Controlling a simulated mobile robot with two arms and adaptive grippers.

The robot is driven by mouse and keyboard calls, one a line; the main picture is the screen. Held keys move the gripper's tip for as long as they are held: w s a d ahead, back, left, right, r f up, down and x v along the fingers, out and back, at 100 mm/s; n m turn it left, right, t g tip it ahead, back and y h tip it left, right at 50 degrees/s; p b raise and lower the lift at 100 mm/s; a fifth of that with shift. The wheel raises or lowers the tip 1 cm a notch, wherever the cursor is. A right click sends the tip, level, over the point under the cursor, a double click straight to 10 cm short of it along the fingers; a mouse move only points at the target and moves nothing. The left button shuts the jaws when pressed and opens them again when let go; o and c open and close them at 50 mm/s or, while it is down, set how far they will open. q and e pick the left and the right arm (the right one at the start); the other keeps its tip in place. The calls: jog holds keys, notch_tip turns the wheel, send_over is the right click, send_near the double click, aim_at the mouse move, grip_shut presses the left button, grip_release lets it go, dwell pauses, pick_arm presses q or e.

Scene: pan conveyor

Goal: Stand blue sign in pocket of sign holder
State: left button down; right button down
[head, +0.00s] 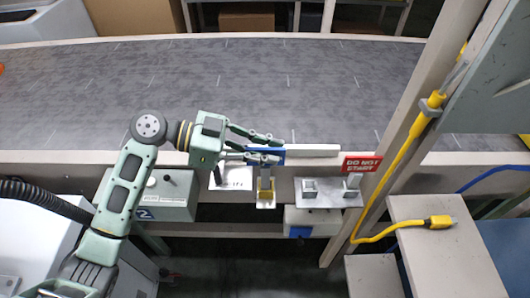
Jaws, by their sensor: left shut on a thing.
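The blue sign (272,154) is at the rail along the near edge of the conveyor, partly hidden by my fingers. My left gripper (278,149) reaches in from the left and is shut on the blue sign. The sign holder (333,200) is a light metal plate on the rail, to the right of the sign. Its left pocket (310,187) looks empty. The blue sign is apart from the holder. My right gripper is out of view.
A yellow part (265,188) on a small bracket sits just below the blue sign. Grey boxes (170,197) hang under the rail. A post with a yellow cable (390,175) and a beige stand (440,260) are at the right. The conveyor belt (210,75) is clear.

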pick_arm(q)
jog(key=shift+r, duration=0.35)
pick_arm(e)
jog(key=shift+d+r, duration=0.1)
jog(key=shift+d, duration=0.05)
pick_arm(q)
jog(key=shift+r, duration=0.1)
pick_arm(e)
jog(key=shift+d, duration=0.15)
pick_arm(q)
jog(key=shift+a+b, duration=0.1)
jog(key=shift+b, duration=0.3)
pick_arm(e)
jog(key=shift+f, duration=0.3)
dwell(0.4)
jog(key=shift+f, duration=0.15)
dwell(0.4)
